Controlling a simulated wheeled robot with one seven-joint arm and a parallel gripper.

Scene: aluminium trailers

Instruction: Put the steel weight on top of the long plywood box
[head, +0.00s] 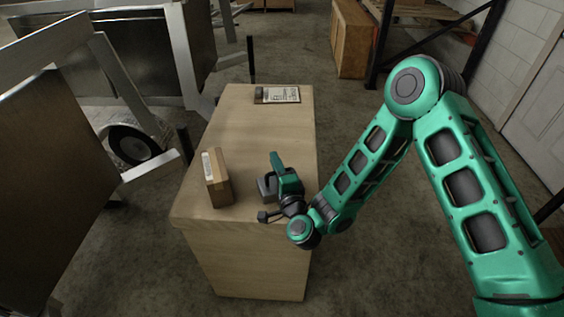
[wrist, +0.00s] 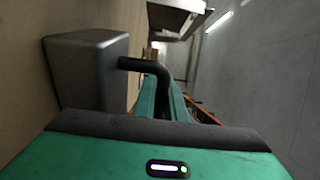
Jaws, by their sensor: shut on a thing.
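The steel weight (head: 266,187) is a grey block with a dark bent handle, near the front right of a pale wooden bench (head: 262,121). In the wrist view the weight (wrist: 90,72) fills the left side, close to the wood surface. I cannot tell if it touches the bench. My gripper (head: 281,179) is shut on its handle; the teal fingers (wrist: 166,98) show around the handle. A long brown wooden box (head: 351,40) stands on the floor at the back, beside a rack; it looks like the plywood box. Its visible top is bare.
A cardboard box (head: 217,178) stands upright on the bench, left of the weight. Metal trailer frames (head: 150,55) with a wheel (head: 134,145) crowd the left. A dark rack post (head: 381,45) stands right of the long box. Floor between is clear.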

